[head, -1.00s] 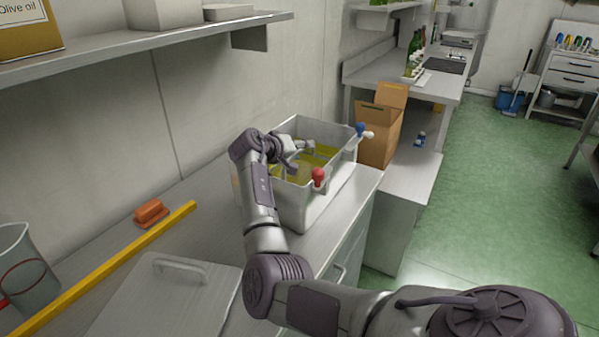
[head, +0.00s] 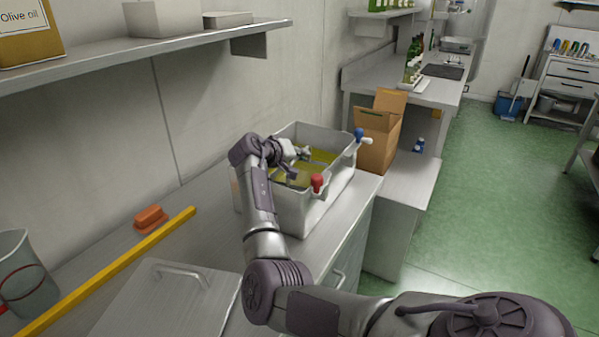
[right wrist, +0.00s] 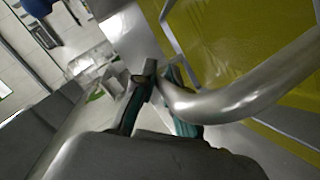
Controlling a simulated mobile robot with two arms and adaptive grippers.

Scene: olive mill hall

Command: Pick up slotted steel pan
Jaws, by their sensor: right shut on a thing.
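My right gripper (head: 298,165) reaches into the pale open tank (head: 322,205) on the steel counter. In the right wrist view its teal-padded fingers (right wrist: 158,95) are shut on a thick curved steel handle (right wrist: 240,95), which I take to be the slotted steel pan's. Yellow liquid (right wrist: 225,35) with thin metal bars across it shows beyond the handle. The pan's body and slots cannot be made out; my arm and the tank wall hide much of that spot in the head view. My left gripper is not in view.
The tank has a red tap (head: 317,183) and a blue tap (head: 359,135). A cardboard box (head: 378,145) stands right behind it. A flat lid (head: 140,310), a yellow bar (head: 110,272), an orange block (head: 151,218) and a jug (head: 25,275) occupy the counter's left. A shelf (head: 150,52) overhangs.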

